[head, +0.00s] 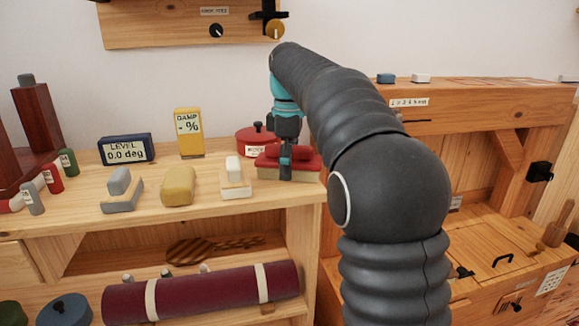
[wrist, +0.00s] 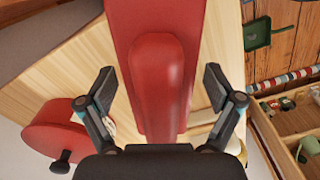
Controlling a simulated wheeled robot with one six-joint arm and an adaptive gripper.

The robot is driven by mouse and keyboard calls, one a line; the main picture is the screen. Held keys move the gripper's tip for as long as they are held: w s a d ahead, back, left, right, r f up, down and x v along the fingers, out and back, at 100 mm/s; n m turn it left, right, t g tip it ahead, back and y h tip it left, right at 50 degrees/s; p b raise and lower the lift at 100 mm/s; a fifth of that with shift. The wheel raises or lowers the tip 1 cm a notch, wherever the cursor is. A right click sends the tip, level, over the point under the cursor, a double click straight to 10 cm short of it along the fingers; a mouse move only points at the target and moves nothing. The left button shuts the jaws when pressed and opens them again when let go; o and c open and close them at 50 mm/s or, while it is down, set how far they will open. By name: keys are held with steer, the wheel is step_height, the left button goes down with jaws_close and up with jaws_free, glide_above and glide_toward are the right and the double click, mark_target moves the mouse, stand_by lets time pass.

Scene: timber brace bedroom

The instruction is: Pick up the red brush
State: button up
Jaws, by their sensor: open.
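The red brush (head: 306,160) lies on the right end of the wooden shelf top in the head view, with a pale strip under its red body. In the wrist view the red brush (wrist: 150,22) runs up the middle of the picture, with a raised rounded red grip. My gripper (wrist: 158,82) is open, with one finger to each side of the grip and visible gaps between. In the head view my gripper (head: 286,165) is at the brush, pointing down, and partly hides it. I cannot tell the exact height of the fingertips over the shelf.
A red round pot (head: 250,138) with a black knob stands close behind the brush. The shelf edge (head: 320,188) is close on the right.

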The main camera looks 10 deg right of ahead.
steer(key=c, duration=1.5)
steer(key=shift+r, duration=0.2)
step_height(320, 180, up, 4)
steer(key=shift+r+p, duration=0.2)
steer(key=shift+p, duration=0.6)
steer(key=s+d+r+p, duration=0.1)
steer(key=s+d+r, duration=0.1)
steer(key=d+r, duration=0.4)
steer(key=d, duration=0.5)
steer(key=shift+s+d+r+p, duration=0.2)
steer(key=shift+s+p, duration=0.1)
steer(key=shift+p, duration=0.1)
